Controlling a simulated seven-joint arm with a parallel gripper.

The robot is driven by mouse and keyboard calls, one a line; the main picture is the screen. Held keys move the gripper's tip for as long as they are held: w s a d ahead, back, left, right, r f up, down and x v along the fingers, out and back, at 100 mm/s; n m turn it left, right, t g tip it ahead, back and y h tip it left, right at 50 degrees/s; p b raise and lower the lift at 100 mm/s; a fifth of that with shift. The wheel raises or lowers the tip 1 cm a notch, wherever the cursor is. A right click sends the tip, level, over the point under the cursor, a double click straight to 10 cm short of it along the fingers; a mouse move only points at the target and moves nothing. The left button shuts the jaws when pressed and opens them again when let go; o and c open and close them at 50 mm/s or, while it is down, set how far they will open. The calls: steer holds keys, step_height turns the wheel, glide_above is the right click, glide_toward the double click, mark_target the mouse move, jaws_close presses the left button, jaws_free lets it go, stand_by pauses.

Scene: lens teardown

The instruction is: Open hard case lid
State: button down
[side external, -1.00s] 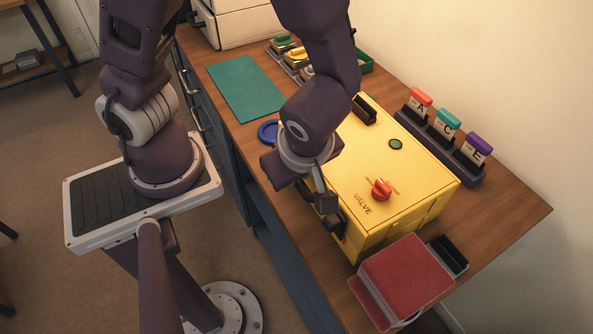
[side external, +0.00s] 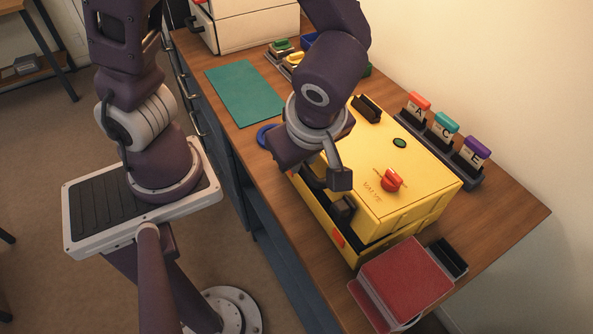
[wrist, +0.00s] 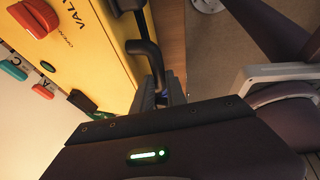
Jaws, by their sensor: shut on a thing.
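The yellow hard case (side external: 348,240) stands on the bench. Its lid (side external: 400,165) carries a red valve knob (side external: 392,180), the word VALVE and a small green disc (side external: 399,143). The lid is partly raised at the front, with a dark gap above the base. My gripper (side external: 338,192) is at the lid's front edge, shut on the dark lid handle (wrist: 148,50). In the wrist view, the gripper (wrist: 166,92) is around the lower part of this handle. My fingers and wrist hide much of the handle in the side view. An orange latch (side external: 338,238) shows on the base's front.
A red-topped box (side external: 405,278) stands close to the case's near end. A rack with labelled cards A, C and E (side external: 440,140) stands behind it. A green mat (side external: 245,92), a blue ring (side external: 265,135) and a white cabinet (side external: 250,25) lie farther left.

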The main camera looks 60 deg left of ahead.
steer(key=w+r+g, duration=0.1)
steer(key=w+r, duration=0.6)
steer(key=w, duration=0.5)
steer(key=w+r+g, duration=0.1)
steer(key=w+r, duration=0.7)
steer(key=w, duration=0.4)
steer(key=shift+w+m+g, duration=0.2)
steer(key=shift+m+g, duration=0.1)
steer(key=shift+r, duration=0.15)
steer(key=shift+d, duration=0.1)
steer(key=c, duration=1.6)
jaws_free()
